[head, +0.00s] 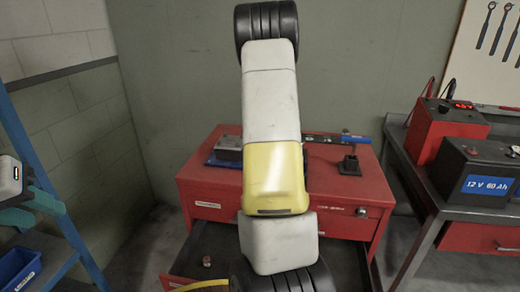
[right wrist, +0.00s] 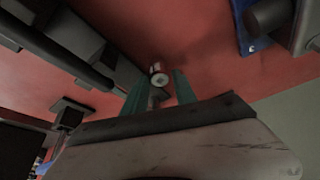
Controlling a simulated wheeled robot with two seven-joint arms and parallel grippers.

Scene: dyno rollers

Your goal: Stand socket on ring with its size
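In the right wrist view a small silver socket (right wrist: 158,75) with a red band shows between the tips of my right gripper's teal fingers (right wrist: 161,88). A narrow gap seems to show on its right side; I cannot tell whether the fingers grip it. My arm hides the right gripper in the head view. My left gripper (head: 32,207), with teal fingers apart, is empty at the far left. Another small socket with a red band (head: 207,261) is in the open drawer (head: 185,268). I cannot make out the size rings.
The red tool cabinet (head: 205,180) carries a grey box (head: 229,148) on a blue tray and a black stand (head: 349,165). A bench on the right holds a red charger (head: 440,125) and a battery (head: 480,170). My arm blocks the middle.

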